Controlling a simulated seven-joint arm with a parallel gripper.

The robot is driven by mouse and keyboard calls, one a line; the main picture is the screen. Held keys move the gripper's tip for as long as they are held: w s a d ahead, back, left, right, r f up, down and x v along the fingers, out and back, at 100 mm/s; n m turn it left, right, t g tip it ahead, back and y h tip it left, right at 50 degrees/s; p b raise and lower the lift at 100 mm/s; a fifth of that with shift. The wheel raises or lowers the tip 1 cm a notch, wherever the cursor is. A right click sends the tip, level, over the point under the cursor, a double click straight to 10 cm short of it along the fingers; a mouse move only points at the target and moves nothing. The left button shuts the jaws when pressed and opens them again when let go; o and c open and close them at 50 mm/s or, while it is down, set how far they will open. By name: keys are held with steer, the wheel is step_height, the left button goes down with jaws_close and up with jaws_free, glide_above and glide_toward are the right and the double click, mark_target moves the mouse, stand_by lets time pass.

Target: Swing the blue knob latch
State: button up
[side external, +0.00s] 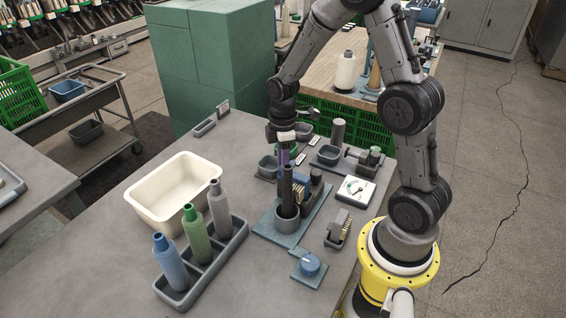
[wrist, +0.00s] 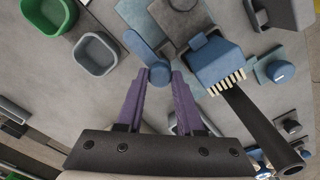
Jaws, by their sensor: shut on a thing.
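The blue latch (wrist: 140,45) shows in the wrist view as a rounded arm with a round knob (wrist: 159,73) at its lower right end. The tips of my gripper's purple fingers (wrist: 160,77) are on either side of this knob and close on it. In the side external view my gripper (side external: 284,158) points down at the bench behind a dark upright tube. The latch is hidden there by the fingers and nearby parts.
A blue block with pale bristles (wrist: 211,62) and a dark tube (wrist: 262,125) stand close right of the fingers. Green (wrist: 46,15) and grey (wrist: 95,53) cups lie left. A cream tub (side external: 162,212), a bottle rack (side external: 238,236) and a blue dial (side external: 309,264) share the bench.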

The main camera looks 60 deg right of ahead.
jaws_close()
steer(key=m, duration=1.3)
steer(key=shift+r+m, duration=0.1)
steer(key=shift+m, duration=2.4)
steer(key=o, duration=1)
jaws_free()
